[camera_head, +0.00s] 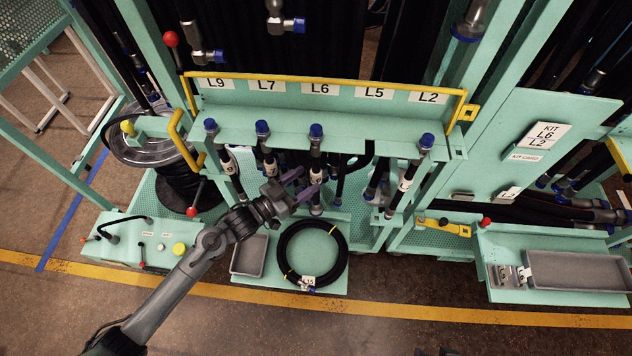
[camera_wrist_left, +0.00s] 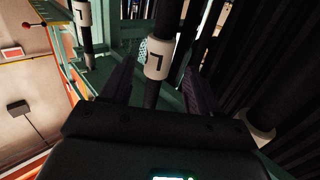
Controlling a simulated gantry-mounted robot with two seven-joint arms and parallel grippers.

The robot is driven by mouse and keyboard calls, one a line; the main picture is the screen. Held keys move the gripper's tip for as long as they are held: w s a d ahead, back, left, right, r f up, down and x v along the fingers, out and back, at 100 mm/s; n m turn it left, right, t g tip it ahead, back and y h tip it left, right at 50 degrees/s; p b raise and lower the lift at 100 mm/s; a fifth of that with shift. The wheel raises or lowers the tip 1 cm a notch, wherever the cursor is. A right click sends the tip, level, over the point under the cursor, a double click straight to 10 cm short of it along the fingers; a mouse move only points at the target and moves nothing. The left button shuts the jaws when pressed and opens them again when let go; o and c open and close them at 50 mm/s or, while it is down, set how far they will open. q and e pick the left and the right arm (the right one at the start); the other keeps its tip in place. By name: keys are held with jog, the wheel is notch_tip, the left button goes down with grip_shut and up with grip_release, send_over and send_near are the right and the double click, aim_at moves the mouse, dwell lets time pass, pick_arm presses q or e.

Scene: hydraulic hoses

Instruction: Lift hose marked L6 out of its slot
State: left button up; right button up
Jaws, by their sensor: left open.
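Hose L6, with its blue cap (camera_head: 316,130), hangs upright in the rack slot under the L6 label (camera_head: 320,88). A white marked sleeve (camera_head: 316,176) is on its black body below the rail. My left gripper (camera_head: 304,183) reaches in from the left at sleeve height, open. In the left wrist view, the hose's white sleeve (camera_wrist_left: 157,58) shows in the gap between the two dark fingers (camera_wrist_left: 160,82). I see no finger pressing on it. Whether the hose is fully between the fingertips or just beyond them is hard to tell. My right gripper is not in view.
Neighbouring hoses L7 (camera_head: 262,130), L9 (camera_head: 210,126) and L2 (camera_head: 427,141) hang in the same rail. The L5 slot (camera_head: 369,148) has no capped hose. A yellow bar (camera_head: 330,79) crosses above the labels. A coiled hose (camera_head: 289,250) lies on the shelf below.

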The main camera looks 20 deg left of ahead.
aim_at(312, 176)
pick_arm(q)
jog(key=shift+x, duration=2.2)
jog(key=shift+s+d+r, duration=0.1)
jog(key=shift+c, duration=0.3)
jog(key=shift+r, duration=0.1)
grip_shut()
